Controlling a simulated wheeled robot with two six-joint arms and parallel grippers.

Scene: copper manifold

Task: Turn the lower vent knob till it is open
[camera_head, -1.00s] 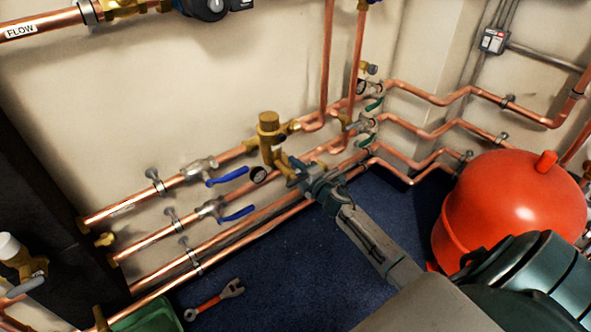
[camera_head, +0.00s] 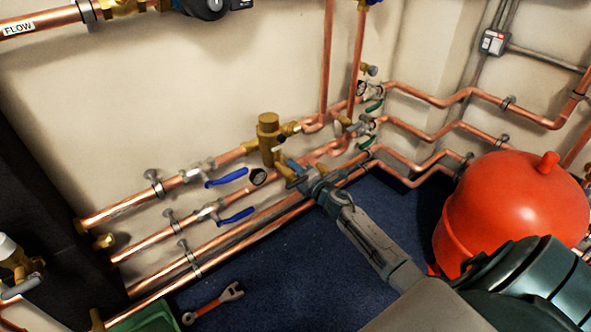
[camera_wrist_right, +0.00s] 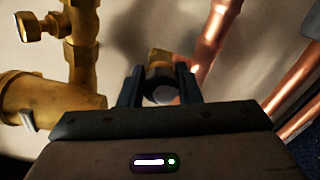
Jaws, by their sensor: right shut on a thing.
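A brass valve body (camera_head: 268,125) stands on the copper pipes near the wall, with brass fittings at its lower end. My right gripper (camera_head: 298,172) reaches in from the lower right to those fittings. In the right wrist view, my right gripper (camera_wrist_right: 160,84) has its two dark fingers on either side of a small dark round knob with a pale face (camera_wrist_right: 162,94), in front of a brass stem (camera_wrist_right: 160,60). The fingers are shut on it. Its turn angle cannot be read. My left gripper is not in view.
Two blue-handled valves (camera_head: 227,177) sit on the pipes to the left. A red vessel (camera_head: 515,205) stands at the right, near my right arm. A wrench (camera_head: 215,302) lies on the blue floor. Another brass knob (camera_wrist_right: 38,26) shows upper left in the wrist view.

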